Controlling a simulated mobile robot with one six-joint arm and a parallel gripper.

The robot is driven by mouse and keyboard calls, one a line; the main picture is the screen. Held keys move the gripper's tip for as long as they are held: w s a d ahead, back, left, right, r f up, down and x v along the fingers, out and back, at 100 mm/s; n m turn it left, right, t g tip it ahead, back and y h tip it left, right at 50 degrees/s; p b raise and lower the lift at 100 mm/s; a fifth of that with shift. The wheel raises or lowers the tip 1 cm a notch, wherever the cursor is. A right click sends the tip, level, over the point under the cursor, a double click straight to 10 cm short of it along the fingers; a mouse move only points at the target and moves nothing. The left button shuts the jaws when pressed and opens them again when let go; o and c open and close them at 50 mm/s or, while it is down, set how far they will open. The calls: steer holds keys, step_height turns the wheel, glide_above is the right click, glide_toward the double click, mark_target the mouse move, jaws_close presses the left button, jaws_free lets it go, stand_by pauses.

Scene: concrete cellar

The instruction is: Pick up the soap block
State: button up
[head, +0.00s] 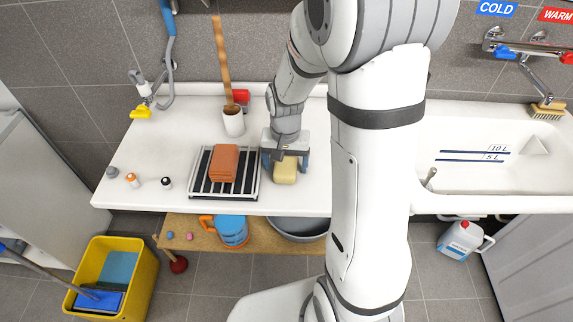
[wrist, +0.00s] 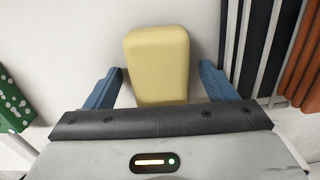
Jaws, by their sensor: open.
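The soap block is a pale yellow rounded block (head: 286,171) on the white counter, just right of the black slatted rack. In the wrist view the soap block (wrist: 158,62) lies ahead, between and slightly beyond the two blue fingers. My gripper (head: 284,163) is low over the counter at the soap block, with a finger on either side. In the wrist view my gripper (wrist: 160,85) is open, with a gap on both sides between the fingers and the soap.
An orange-brown block (head: 224,163) sits on the slatted rack (head: 197,189). A white cup (head: 233,122) with a wooden stick stands behind. Small bottles (head: 132,180) stand at the counter's left. A sink basin (head: 480,180) is at the right. A green dotted object (wrist: 12,103) shows at the wrist view's left.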

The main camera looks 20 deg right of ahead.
steer(key=shift+c, duration=0.6)
steer(key=c, duration=1)
steer(key=shift+c, duration=0.2)
steer(key=shift+r, duration=0.15)
